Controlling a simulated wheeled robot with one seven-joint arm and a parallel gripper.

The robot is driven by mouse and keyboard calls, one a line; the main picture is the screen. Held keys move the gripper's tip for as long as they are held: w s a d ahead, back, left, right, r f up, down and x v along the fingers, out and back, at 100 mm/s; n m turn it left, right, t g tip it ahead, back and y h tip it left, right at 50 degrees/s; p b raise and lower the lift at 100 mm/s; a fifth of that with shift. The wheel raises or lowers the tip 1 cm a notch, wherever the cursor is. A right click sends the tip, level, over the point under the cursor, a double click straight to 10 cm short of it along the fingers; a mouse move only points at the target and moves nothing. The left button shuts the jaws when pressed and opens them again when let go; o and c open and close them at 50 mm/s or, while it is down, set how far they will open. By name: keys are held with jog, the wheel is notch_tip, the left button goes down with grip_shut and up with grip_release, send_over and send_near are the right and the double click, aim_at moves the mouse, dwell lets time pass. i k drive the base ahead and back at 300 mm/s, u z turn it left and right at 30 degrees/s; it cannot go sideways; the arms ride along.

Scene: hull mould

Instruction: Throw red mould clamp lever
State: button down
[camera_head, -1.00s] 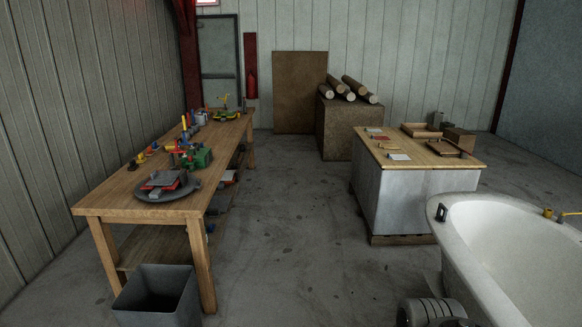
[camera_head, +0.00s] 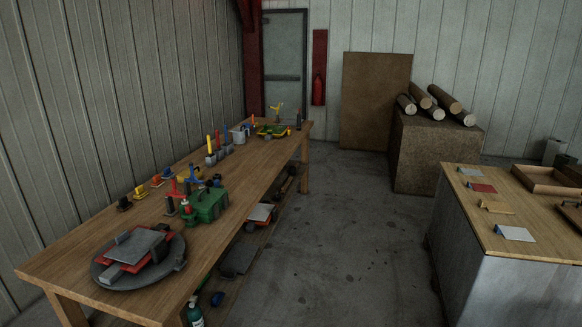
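No lever that I can clearly identify as the red mould clamp lever shows now. On the long wooden workbench (camera_head: 245,160) at left, a row of small clamp-like pieces stands along the wall side. One is black (camera_head: 124,203), and one looks red and yellow (camera_head: 156,181). A taller red-topped tool (camera_head: 174,190) stands beside a green toolbox (camera_head: 208,204). They are too small to make out fully. The white hull-shaped mould is out of view now. My gripper is not in view.
A round grey turntable (camera_head: 110,272) with red and grey plates sits at the bench's near end. A wood-topped block (camera_head: 470,205) with small coloured plates stands at right. Logs (camera_head: 440,104) lie on a brown block behind. The grey floor (camera_head: 345,220) between is clear.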

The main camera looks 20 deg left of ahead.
aim_at(175, 193)
jog(key=u, duration=0.3)
jog(key=i, duration=1.25)
jog(key=u, duration=1.6)
jog(key=i, duration=1)
jog(key=u, duration=1.25)
jog(key=i, duration=0.3)
